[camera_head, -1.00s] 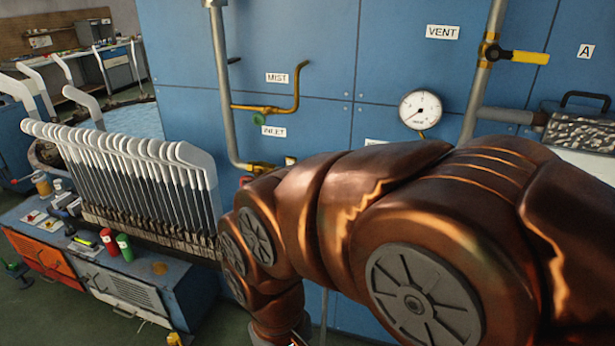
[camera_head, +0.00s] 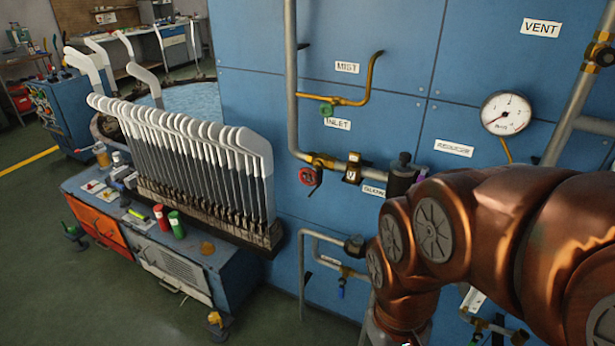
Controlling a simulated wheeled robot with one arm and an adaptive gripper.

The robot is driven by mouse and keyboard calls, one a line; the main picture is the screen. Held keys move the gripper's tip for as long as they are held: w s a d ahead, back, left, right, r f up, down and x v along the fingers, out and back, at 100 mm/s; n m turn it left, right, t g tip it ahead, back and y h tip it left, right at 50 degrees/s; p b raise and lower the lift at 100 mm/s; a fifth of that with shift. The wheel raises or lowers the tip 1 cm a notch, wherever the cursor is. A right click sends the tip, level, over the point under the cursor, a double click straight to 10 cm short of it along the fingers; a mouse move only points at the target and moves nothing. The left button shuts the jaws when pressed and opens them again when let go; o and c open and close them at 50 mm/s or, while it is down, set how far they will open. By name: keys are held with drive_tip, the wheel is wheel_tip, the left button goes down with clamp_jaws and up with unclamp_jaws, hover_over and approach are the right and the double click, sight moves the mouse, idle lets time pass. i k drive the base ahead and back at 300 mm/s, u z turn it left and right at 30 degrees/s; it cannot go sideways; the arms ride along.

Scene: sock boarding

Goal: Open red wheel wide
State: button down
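A small red wheel (camera_head: 306,176) sits on the pipework of the blue panel, just below the INLET label and at the left end of a brass fitting. A dark handle or stem hangs beside it. Whether its valve is open or closed cannot be told. My copper-coloured arm fills the lower right and bends down past the bottom edge. My gripper is out of the picture.
A green wheel (camera_head: 326,109) on a brass pipe is above the red one. A pressure gauge (camera_head: 506,113) is at the right. A rack of white-and-grey sock boards (camera_head: 190,165) stands left of the panel. Open floor (camera_head: 50,220) lies at the far left.

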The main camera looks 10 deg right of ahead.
sight(311, 173)
drive_tip(key=u, duration=0.45)
drive_tip(key=k, duration=1.15)
drive_tip(key=u, duration=0.7)
drive_tip(key=i, duration=0.8)
drive_tip(key=u, duration=0.45)
